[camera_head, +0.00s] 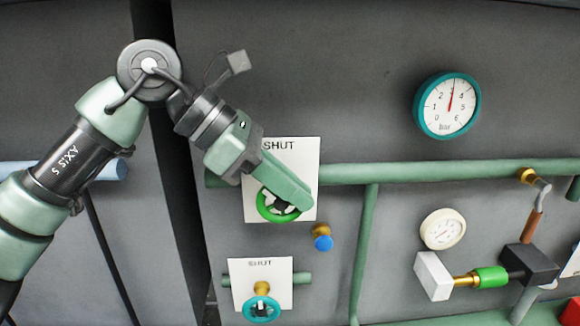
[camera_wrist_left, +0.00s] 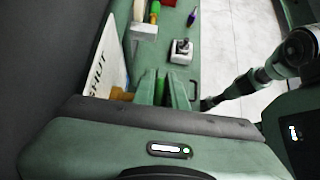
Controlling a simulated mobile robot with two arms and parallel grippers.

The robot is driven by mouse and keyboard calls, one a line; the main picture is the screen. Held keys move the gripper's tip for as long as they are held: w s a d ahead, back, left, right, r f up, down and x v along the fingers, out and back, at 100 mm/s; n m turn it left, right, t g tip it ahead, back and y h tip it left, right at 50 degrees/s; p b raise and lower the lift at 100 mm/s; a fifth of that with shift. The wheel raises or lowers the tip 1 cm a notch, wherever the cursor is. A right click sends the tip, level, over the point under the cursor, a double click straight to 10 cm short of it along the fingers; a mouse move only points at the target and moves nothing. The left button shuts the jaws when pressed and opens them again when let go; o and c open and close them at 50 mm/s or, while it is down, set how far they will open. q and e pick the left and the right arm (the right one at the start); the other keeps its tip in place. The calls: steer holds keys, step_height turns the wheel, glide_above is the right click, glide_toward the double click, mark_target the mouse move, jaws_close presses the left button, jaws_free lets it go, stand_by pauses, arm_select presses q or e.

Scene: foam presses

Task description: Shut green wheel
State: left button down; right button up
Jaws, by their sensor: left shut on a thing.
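The green wheel (camera_head: 265,206) sits in front of a white plate marked SHUT (camera_head: 308,160) on the grey wall, in the head view. My left gripper (camera_head: 298,198) reaches down to it from the upper left and is shut on it. The fingers cover the wheel's upper right part. In the left wrist view the fingers (camera_wrist_left: 165,90) point away from the camera, beside the SHUT plate (camera_wrist_left: 97,72); the wheel is mostly hidden there. My right gripper does not show.
A teal wheel (camera_head: 262,309) with another SHUT plate (camera_head: 239,270) is below. A blue knob (camera_head: 322,241) is close on the right. A green pipe (camera_head: 420,172) crosses the wall. A teal-rimmed gauge (camera_head: 447,105) hangs higher. The wrist view shows a bench with tools (camera_wrist_left: 181,50).

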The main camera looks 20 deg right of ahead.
arm_select(q)
steer(key=y+p, duration=0.2)
steer(key=t+y+p, duration=0.1)
steer(key=y+p, duration=0.3)
steer(key=shift+s+d+f+t, duration=0.1)
steer(key=shift+d+f+t, duration=0.25)
steer(key=shift+d+t, duration=0.05)
steer(key=shift+f+t+y+p, duration=0.3)
steer(key=shift+f+y+p, duration=0.1)
steer(key=shift+y+p, duration=0.55)
steer(key=shift+f+y, duration=0.1)
steer(key=shift+y, duration=0.15)
steer(key=shift+f, duration=0.1)
steer(key=c, duration=1.4)
jaws_free()
steer(key=shift+c, duration=0.2)
steer(key=shift+d, duration=0.1)
